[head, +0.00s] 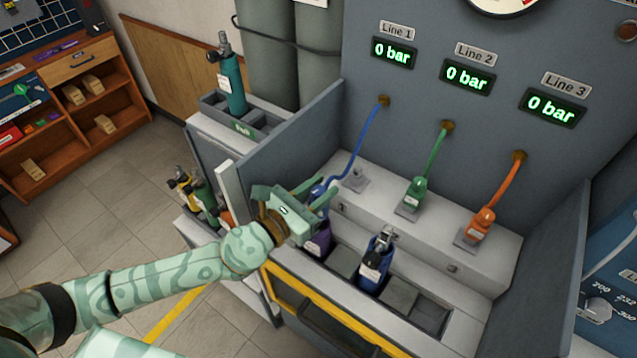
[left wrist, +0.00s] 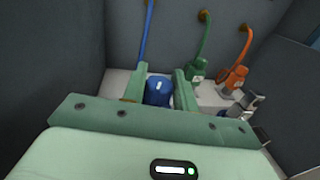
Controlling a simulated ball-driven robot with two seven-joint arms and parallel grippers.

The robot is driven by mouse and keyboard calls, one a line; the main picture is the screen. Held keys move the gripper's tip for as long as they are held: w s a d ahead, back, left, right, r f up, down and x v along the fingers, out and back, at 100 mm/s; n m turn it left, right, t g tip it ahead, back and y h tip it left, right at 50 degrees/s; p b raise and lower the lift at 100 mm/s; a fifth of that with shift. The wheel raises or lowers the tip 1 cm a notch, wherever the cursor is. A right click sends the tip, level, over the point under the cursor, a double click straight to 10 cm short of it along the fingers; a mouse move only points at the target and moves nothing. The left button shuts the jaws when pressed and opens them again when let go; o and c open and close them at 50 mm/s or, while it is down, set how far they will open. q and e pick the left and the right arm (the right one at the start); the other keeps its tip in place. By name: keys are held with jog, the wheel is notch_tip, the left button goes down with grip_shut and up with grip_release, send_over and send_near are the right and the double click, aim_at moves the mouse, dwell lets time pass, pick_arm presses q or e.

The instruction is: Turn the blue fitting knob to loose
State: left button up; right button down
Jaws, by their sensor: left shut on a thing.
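The blue fitting knob (left wrist: 159,91) sits between the two fingers of my left gripper in the left wrist view. In the head view a bit of the blue fitting (head: 319,193) shows by the fingers, with its blue hose (head: 362,140) running up to the panel under Line 1. My left gripper (head: 322,194) is shut on the fitting. A purple cylinder (head: 318,241) stands just below the gripper and is partly hidden by it. My right gripper is not in view.
A green fitting (head: 415,194) and an orange fitting (head: 481,223) sit to the right on the ledge. A dark blue cylinder (head: 375,264) with a valve stands in the front rack. All three displays read 0 bar.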

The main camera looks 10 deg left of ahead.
pick_arm(q)
jog(key=n+y+p, duration=0.1)
jog(key=t+y+p, duration=0.1)
jog(key=shift+r+n+y, duration=0.3)
jog(key=shift+n, duration=0.1)
jog(key=shift+f+n+t+y+p, duration=0.1)
jog(key=shift+n+t+y+p, duration=0.5)
jog(key=shift+n+y, duration=0.45)
jog(key=n+y, duration=0.1)
jog(key=y, duration=0.1)
jog(key=n+y, duration=0.1)
jog(key=y, duration=0.1)
jog(key=shift+f+t, duration=0.15)
jog(key=shift+t, duration=0.15)
jog(key=shift+n+y, duration=0.75)
jog(key=shift+y, duration=0.5)
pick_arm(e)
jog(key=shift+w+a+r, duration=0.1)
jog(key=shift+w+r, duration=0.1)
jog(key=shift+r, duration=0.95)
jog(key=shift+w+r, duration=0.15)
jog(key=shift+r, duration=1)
pick_arm(q)
jog(key=shift+n+y, duration=0.3)
jog(key=shift+y, duration=0.2)
jog(key=o, duration=1)
jog(key=shift+c, duration=0.2)
jog(key=shift+s, duration=0.1)
